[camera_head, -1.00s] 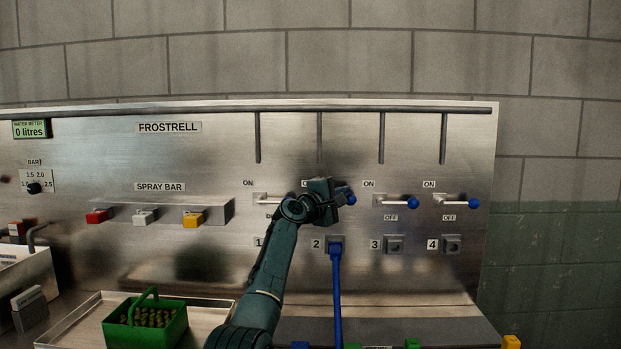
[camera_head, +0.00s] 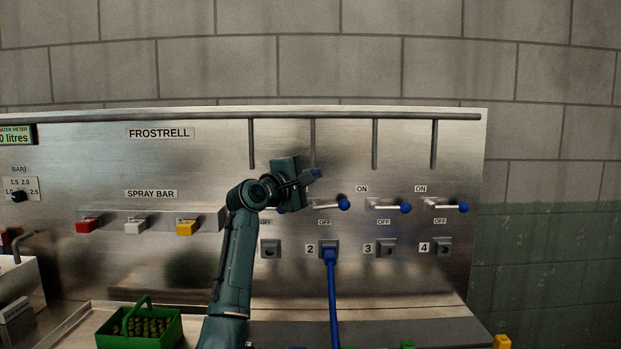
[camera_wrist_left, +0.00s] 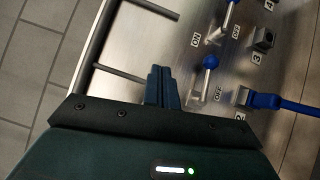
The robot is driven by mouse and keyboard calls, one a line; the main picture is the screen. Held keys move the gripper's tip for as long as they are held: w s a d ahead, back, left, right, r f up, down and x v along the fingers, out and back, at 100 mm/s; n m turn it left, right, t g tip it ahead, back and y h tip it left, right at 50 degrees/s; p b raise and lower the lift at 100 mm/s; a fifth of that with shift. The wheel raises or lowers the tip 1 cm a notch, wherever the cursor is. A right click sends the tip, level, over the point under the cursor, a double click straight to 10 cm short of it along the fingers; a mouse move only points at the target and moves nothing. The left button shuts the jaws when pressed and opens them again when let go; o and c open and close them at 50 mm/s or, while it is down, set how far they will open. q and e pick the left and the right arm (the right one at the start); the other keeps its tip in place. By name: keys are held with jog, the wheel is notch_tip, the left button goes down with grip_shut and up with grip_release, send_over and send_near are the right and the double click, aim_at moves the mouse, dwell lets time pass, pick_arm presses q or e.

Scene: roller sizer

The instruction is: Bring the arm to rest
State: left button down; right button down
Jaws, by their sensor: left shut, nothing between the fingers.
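My left gripper (camera_head: 314,174) is raised in front of the steel panel (camera_head: 400,285), above and to the left of the lever of station 2. In the left wrist view its fingers (camera_wrist_left: 162,88) are shut together with nothing between them. The blue-knobbed lever of station 2 (camera_head: 344,204) points right, above an OFF label, and stands apart from the fingers. It also shows in the left wrist view (camera_wrist_left: 210,62). My left forearm hides the lever of station 1. My right gripper is not in view.
Two more blue-knobbed levers (camera_head: 405,208) (camera_head: 463,207) point right. A blue hose (camera_head: 333,300) is plugged into socket 2. A green basket (camera_head: 118,341) of small round items stands at lower left. Red, white and yellow buttons (camera_head: 187,228) line the spray bar. Dark vertical bars hang above the levers.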

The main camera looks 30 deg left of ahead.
pick_arm(q)
jog(key=shift+s+r, duration=0.15)
jog(key=shift+s, duration=0.1)
dwell(0.4)
